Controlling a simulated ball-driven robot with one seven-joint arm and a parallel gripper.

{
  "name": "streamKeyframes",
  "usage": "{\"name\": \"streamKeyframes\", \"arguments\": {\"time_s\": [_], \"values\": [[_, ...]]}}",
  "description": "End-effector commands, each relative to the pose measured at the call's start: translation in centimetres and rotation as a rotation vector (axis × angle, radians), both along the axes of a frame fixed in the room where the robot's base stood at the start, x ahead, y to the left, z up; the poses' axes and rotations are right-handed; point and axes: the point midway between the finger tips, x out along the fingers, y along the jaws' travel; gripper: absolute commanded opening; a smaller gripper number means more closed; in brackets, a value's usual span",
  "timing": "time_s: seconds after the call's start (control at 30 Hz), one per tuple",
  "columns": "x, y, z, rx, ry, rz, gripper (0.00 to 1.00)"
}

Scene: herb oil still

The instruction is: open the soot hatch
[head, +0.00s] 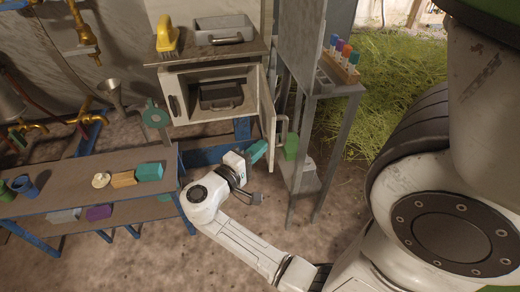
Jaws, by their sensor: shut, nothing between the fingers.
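A cream metal cabinet (208,88) stands at the upper middle of the head view. A narrow hinged door (267,104) on its right side stands swung outward; I take it for the soot hatch, but cannot be sure. A dark tray with a handle (221,96) sits inside the opening. My gripper (257,198) is small and partly hidden by my wrist, below and in front of the cabinet, apart from the door. It looks shut and empty. A teal block (257,151) shows just beyond my wrist; its support is unclear.
A low bench (100,196) with several blocks stands at left. A grey metal stand (340,91) with coloured markers rises to the right, close to the door, with a green block (291,146) by its legs. A yellow brush (166,36) and a grey tray (222,29) sit atop the cabinet.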

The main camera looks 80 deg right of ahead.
Motion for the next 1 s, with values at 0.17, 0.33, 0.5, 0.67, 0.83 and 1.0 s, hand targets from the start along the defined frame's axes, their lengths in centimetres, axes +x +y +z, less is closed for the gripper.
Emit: {"name": "streamKeyframes", "arguments": {"time_s": [0.17, 0.33, 0.5, 0.67, 0.83, 1.0], "values": [[-0.6, -0.1, 0.0, 0.000, 0.000, -0.001, 0.00], [-0.6, -0.1, 0.0, -0.001, 0.000, 0.000, 0.00], [-1.0, -0.2, 0.1, 0.000, 0.001, -0.001, 0.00], [-4.1, -0.9, 0.3, 0.002, 0.004, -0.003, 0.00], [-7.3, -2.1, 0.2, 0.001, 0.003, -0.001, 0.00], [-8.4, -2.6, 0.1, -0.001, 0.000, -0.001, 0.00]]}}
